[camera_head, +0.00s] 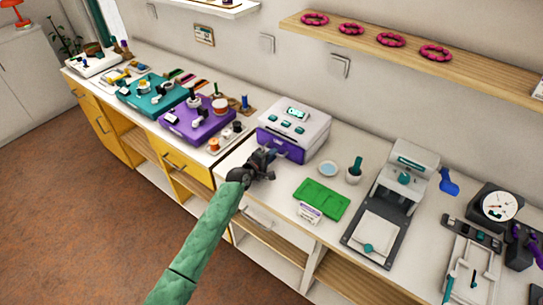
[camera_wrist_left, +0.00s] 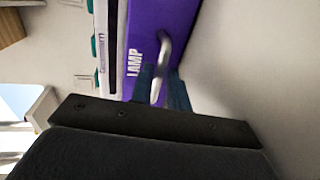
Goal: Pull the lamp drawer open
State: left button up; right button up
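The lamp drawer (camera_head: 283,149) is the purple front of a white box-shaped device (camera_head: 300,118) on the counter. In the left wrist view its purple face (camera_wrist_left: 180,22) carries the word LAMP and a metal bar handle (camera_wrist_left: 163,52). My left gripper (camera_head: 268,158) is at the drawer front. In the left wrist view its two blue fingertips (camera_wrist_left: 161,88) lie on either side of the handle, close against it, with little gap showing. The drawer front looks flush or nearly flush with the device; the gripper hides part of it. My right gripper is not in view.
Right of the device are a blue-rimmed dish (camera_head: 328,169), a green mat (camera_head: 321,198) and a grey press (camera_head: 378,220). A purple board (camera_head: 195,122) with bobbins stands to the left. A wooden shelf (camera_head: 470,72) hangs above. Open floor (camera_head: 90,200) lies in front of the cabinets.

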pick_arm(q)
grip_shut()
jog(key=shift+s, duration=0.1)
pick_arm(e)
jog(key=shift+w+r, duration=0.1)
